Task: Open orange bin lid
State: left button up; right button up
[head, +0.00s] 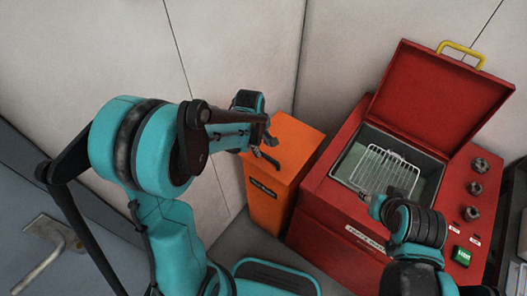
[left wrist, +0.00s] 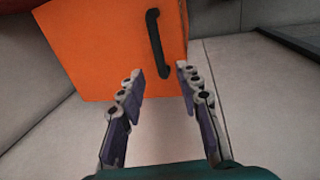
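The orange bin (head: 268,208) stands against the wall, left of a red machine. Its flat orange lid (head: 300,148) looks shut. My left gripper (head: 268,150) is over the lid's left part. In the left wrist view, my left gripper (left wrist: 160,78) is open with nothing between its fingers. The black bar handle (left wrist: 158,45) on the orange lid (left wrist: 100,50) lies just beyond the fingertips, apart from them. My right gripper (head: 372,200) is at the front of the red machine's open top; its fingers are too small to read.
The red machine (head: 325,215) has a raised red lid (head: 430,95) with a yellow handle (head: 461,54). A wire rack (head: 385,170) sits inside it. A grey door with a lever handle (head: 55,250) is at left.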

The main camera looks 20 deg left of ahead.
aim_at(264, 155)
pick_arm(q)
jog(key=f, duration=0.2)
jog(key=w+f+b, duration=0.1)
jog(key=f, duration=0.1)
jog(key=shift+f+b, duration=0.3)
jog(key=shift+f, duration=0.1)
jog(key=shift+w+d+f, duration=0.1)
jog(key=shift+d+f, duration=0.05)
jog(key=shift+f, duration=0.5)
grip_shut()
